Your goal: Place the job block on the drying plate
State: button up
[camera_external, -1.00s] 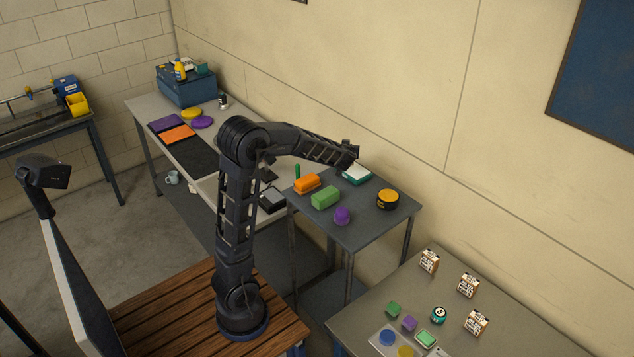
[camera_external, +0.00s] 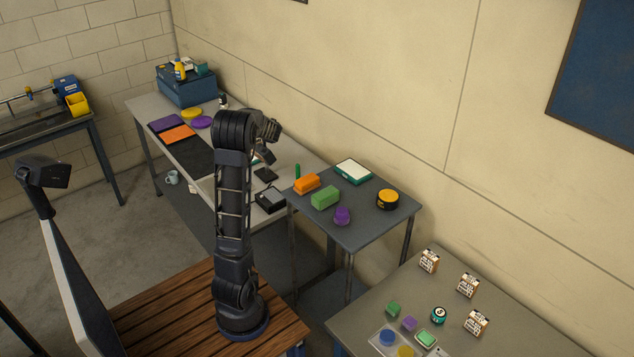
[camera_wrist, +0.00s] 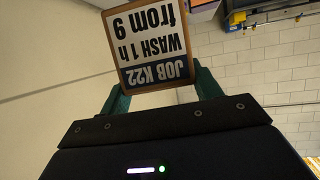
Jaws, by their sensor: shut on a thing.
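The job block (camera_wrist: 150,42) shows in the wrist view as a wood-edged piece with a label reading upside down "JOB K22 WASH 1 h from 9". My gripper (camera_wrist: 158,84) is shut on it, with a teal finger on each side. In the external view my gripper (camera_external: 265,153) is above the long table and partly hidden behind my arm; the block is not clear there. Candidate plates lie on that table: a purple square (camera_external: 166,123), an orange square (camera_external: 178,134), a yellow disc (camera_external: 192,113) and a purple disc (camera_external: 202,122). I cannot tell which is the drying plate.
A black mat (camera_external: 190,156) and a blue toolbox (camera_external: 186,91) are on the long table (camera_external: 148,104). The side table (camera_external: 364,228) holds orange, green and purple pieces, a white-topped teal tray and a round tin. A front-right table (camera_external: 373,310) holds several labelled blocks.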

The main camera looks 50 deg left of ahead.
jog(key=s+a+n+g, duration=0.2)
jog(key=s+a, duration=0.6)
jog(key=s, duration=0.2)
jog(key=shift+g, duration=0.3)
jog(key=f, duration=2.4)
jog(key=shift+s+a+f, duration=0.3)
jog(key=shift+s+f, duration=0.1)
jog(key=shift+f, duration=0.15)
jog(key=o, duration=1)
jog(key=shift+o, duration=0.2)
jog(key=v, duration=1.2)
